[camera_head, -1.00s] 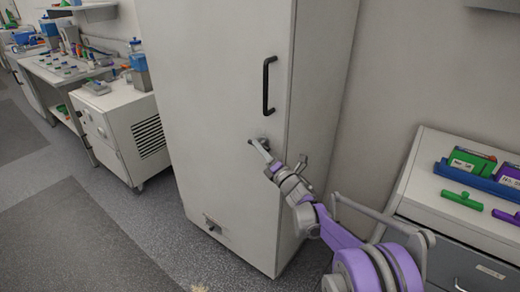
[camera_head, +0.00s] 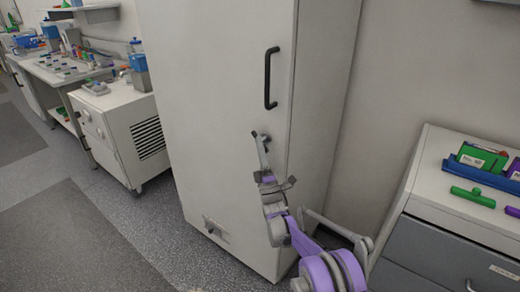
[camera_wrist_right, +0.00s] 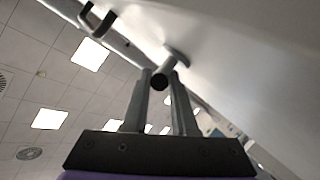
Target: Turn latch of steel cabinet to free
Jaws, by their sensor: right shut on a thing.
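The tall pale steel cabinet (camera_head: 215,110) stands in the middle of the head view with its door shut. Its grey latch (camera_head: 262,142) sits on the door below the black pull handle (camera_head: 271,78). My right gripper (camera_head: 264,162) reaches up from below and is shut on the latch. In the right wrist view, the latch's round end (camera_wrist_right: 161,80) lies between the two fingers of my right gripper (camera_wrist_right: 162,90). The fingers hide part of the latch. My left gripper is not in view.
A second small fitting (camera_head: 214,228) sits low on the cabinet door. To the right is a drawer unit (camera_head: 440,195) with a blue tray (camera_head: 482,178) and a green piece (camera_head: 472,196) on top. A white wheeled cabinet (camera_head: 120,135) stands left. The floor in front is clear.

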